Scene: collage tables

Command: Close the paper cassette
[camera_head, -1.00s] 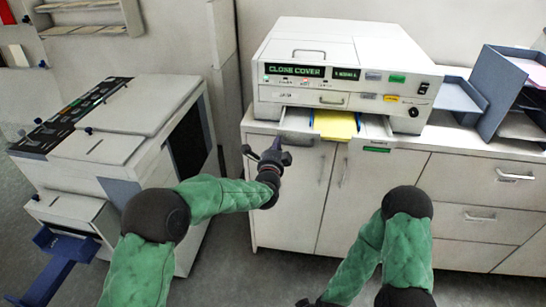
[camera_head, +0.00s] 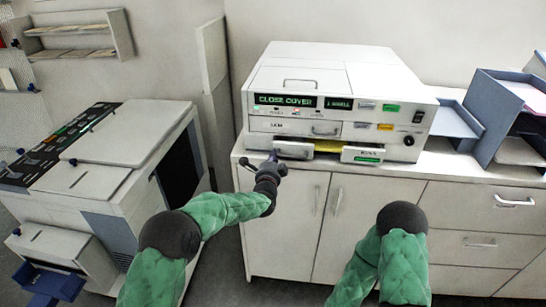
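The paper cassette (camera_head: 362,154) is a light drawer low in the front of the white machine (camera_head: 330,80). It sticks out a little, with yellow paper (camera_head: 328,146) showing in the middle between its two front parts. My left gripper (camera_head: 268,160) is at the left part of the cassette front, close to or touching it. Its fingers are dark and small, and I cannot tell how far apart they are. The machine's display reads "CLOSE COVER". Its top lid looks flat. My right arm comes in at the bottom, with its gripper outside the view.
The machine stands on a white cabinet (camera_head: 385,215) with drawers and doors. Blue-grey trays (camera_head: 500,110) stand to its right. A large copier (camera_head: 130,135) stands at left on the floor.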

